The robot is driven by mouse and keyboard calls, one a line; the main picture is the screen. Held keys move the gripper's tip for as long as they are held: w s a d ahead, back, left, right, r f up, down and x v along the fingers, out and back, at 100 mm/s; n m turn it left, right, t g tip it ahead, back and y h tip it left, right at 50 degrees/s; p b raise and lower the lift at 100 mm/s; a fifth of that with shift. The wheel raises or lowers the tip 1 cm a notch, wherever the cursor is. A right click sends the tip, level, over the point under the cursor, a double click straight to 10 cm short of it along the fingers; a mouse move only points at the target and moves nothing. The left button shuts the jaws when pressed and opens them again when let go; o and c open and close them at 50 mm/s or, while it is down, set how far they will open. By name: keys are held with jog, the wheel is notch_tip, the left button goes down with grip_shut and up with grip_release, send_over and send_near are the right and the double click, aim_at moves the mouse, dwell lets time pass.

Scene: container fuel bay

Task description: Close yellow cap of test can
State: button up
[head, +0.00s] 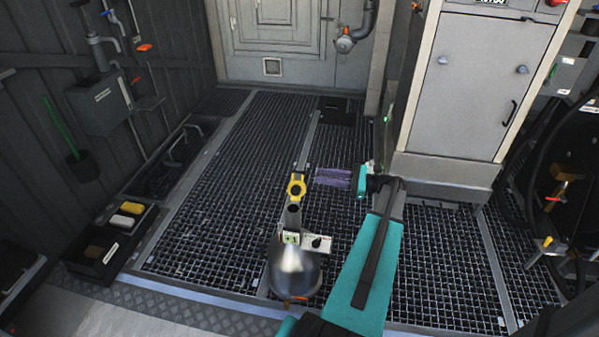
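A silver, rounded metal can (300,272) stands near the bottom middle of the head view. It appears to be the test can. A narrow grey neck or bar runs up from it, and a yellow ring-shaped part with a dark centre (296,188) shows on this line. It looks like the yellow cap, but I cannot tell whether it is open or closed. My gripper (332,177), at the end of my teal arm, is right of the yellow part and points left towards it, with a visible gap. Its purplish fingers blend into the grating, so their opening is unclear.
A small pale box with a black knob (317,243) sits beside the can. A black tray (112,243) with yellow and white blocks lies at left. A grey cabinet (478,85) stands at right. Open floor grating (225,190) lies left of the can.

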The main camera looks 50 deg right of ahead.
aim_at(297, 172)
jog(key=b+x, duration=0.1)
jog(key=x, duration=0.9)
jog(key=shift+w+a, duration=0.2)
jog(key=shift+w, duration=0.05)
grip_shut()
jog(key=shift+r, duration=0.1)
jog(key=shift+s+d, duration=0.1)
